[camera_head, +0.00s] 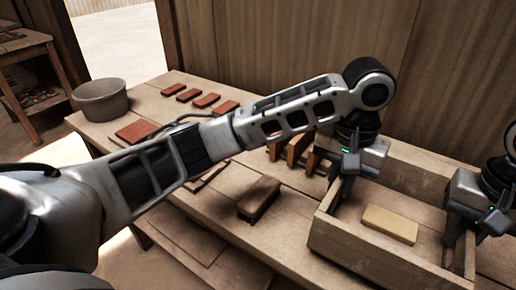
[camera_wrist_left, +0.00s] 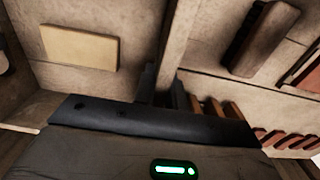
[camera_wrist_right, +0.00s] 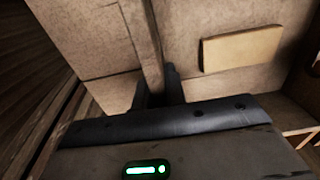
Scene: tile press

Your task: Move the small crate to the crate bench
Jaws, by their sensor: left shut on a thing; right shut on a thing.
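The small crate (camera_head: 372,262) is an open wooden box on the workbench at the lower right of the head view. A pale yellow tile (camera_head: 390,223) lies on its floor; it also shows in the left wrist view (camera_wrist_left: 80,47) and right wrist view (camera_wrist_right: 241,50). My left gripper (camera_head: 343,186) is shut on the crate's left wall (camera_wrist_left: 176,40). My right gripper (camera_head: 468,228) is shut on the opposite wall (camera_wrist_right: 143,42), at the right of the head view. I cannot tell whether the crate's underside touches the bench. Which surface is the crate bench is unclear.
A brown block (camera_head: 259,199) lies left of the crate on the workbench (camera_head: 225,207). Several upright tiles (camera_head: 298,147) stand behind my left arm. Flat red tiles (camera_head: 207,100) and a grey bowl (camera_head: 101,99) lie farther back. A small wooden table (camera_head: 30,47) stands far left.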

